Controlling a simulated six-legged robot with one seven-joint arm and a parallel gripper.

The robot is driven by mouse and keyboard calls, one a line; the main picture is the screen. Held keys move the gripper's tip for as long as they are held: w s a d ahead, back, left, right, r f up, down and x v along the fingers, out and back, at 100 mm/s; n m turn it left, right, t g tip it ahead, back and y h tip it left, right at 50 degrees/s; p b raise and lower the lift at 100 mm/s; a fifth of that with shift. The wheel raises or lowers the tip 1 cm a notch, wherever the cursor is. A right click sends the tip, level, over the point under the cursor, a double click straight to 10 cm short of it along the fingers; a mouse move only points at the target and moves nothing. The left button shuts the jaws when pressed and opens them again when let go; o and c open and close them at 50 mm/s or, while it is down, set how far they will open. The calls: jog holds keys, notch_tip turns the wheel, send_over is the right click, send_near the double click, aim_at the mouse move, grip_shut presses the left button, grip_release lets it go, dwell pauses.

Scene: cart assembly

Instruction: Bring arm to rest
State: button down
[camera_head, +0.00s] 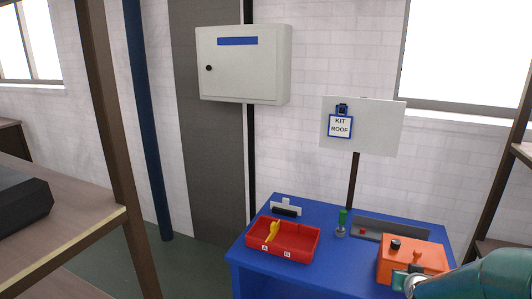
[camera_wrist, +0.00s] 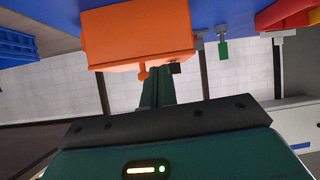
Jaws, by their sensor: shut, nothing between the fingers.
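My gripper (camera_wrist: 161,72) is shut and empty in the wrist view, its green fingers side by side. In that view the fingertips overlap the orange box (camera_wrist: 135,32); I cannot tell whether they touch it. In the head view my teal arm comes in at the lower right. My gripper end (camera_head: 402,282) is at the front of the orange box (camera_head: 415,256), which has a black knob on top and stands at the right of the blue table (camera_head: 340,277).
On the blue table stand a red tray (camera_head: 284,246) with a yellow item (camera_head: 272,231), a green-handled piece (camera_head: 342,221) and a grey bar (camera_head: 375,229). Behind it are a sign (camera_head: 378,124) and a wall cabinet (camera_head: 243,68). Shelving (camera_head: 95,240) stands at the left.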

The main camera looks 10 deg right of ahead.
jog(key=s+a+r+n+g+y, duration=0.1)
jog(key=s+a+r+n, duration=0.15)
jog(key=a+r, duration=0.45)
jog(key=s+a+r+n+g+y, duration=0.1)
jog(key=s+a+r+g, duration=0.2)
jog(key=a, duration=0.9)
jog(key=s+a+r+y, duration=0.1)
jog(key=s+a+r, duration=0.1)
jog(key=s+a, duration=0.3)
jog(key=s+a+r+n+y, duration=0.1)
jog(key=s+a+r+y, duration=0.1)
jog(key=s+a, duration=0.4)
jog(key=s+r, duration=0.1)
jog(key=s, duration=0.4)
jog(key=shift+s+a+r+g, duration=0.25)
jog(key=shift+s+a+g, duration=0.05)
jog(key=shift+g, duration=0.1)
